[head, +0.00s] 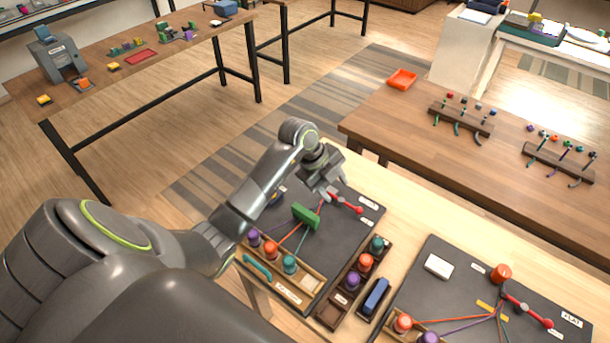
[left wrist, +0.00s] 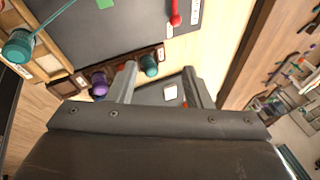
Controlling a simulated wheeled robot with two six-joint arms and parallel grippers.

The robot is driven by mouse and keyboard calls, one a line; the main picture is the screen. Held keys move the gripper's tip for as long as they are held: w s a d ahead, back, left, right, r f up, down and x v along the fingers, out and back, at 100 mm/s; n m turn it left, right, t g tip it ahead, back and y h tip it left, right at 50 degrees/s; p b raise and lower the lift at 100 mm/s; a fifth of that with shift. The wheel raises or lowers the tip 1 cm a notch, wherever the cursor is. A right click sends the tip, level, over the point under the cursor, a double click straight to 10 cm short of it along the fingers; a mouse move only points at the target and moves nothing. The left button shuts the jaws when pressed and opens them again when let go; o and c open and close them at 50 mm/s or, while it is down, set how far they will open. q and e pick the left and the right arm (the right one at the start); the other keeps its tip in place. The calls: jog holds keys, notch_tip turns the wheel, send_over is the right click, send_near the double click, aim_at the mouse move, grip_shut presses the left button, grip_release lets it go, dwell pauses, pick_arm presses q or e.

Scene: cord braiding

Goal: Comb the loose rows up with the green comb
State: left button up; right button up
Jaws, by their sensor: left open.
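The green comb (head: 306,216) rests over the cords on the dark left board (head: 345,235). A sliver of its green shows at the top edge of the left wrist view (left wrist: 105,3). Orange and teal cords run from the spools toward the red clamp (head: 345,203); the braided rows are too small to make out. My left gripper (head: 334,194) is above the far part of this board, near the clamp and apart from the comb. Its fingers (left wrist: 160,70) are spread with nothing between them. My right gripper is not in view.
Purple, orange and teal spools (head: 289,264) stand in the near wooden tray. A dark rack (head: 333,312) with more spools and a blue block (head: 376,297) lie right of the board. A second board (head: 450,290) holds a white block (head: 439,266) and another clamp.

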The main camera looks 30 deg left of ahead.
aim_at(305, 211)
pick_arm(q)
jog(key=s+a+n+g+y, duration=0.2)
jog(key=a+n+g+y, duration=0.15)
jog(key=a, duration=0.35)
jog(key=shift+m+y, duration=0.25)
jog(key=shift+m, duration=0.1)
notch_tip(305, 211, down, 11)
jog(key=b, duration=1.1)
jog(key=shift+f+p, duration=0.4)
jog(key=shift+f, duration=2.35)
grip_shut()
